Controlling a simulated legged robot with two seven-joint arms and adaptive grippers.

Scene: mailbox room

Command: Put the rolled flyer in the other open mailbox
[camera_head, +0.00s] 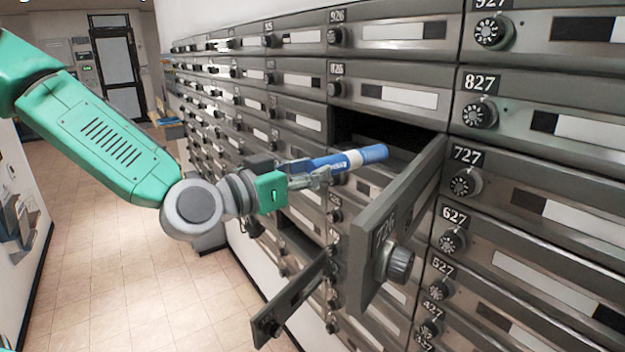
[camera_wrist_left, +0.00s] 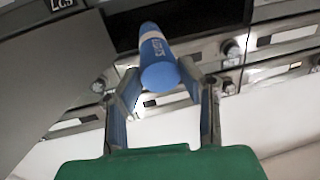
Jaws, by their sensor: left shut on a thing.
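The rolled flyer (camera_head: 345,159) is a blue roll with a white band. My left gripper (camera_head: 318,176) is shut on it near its left end. The flyer points right, in front of the open mailbox 726 (camera_head: 355,126), whose door (camera_head: 378,222) is swung out toward me. A second open mailbox (camera_head: 300,240) is lower left, with its door (camera_head: 292,300) hanging out; its inside is mostly hidden. In the left wrist view the flyer (camera_wrist_left: 158,62) sits between the two fingers (camera_wrist_left: 165,90), below a dark opening. My right gripper is not in view.
A wall of closed grey mailboxes (camera_head: 540,130) with dials and number plates fills the right side. The tiled floor (camera_head: 130,270) at left is clear. A dark door (camera_head: 118,70) stands at the far end.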

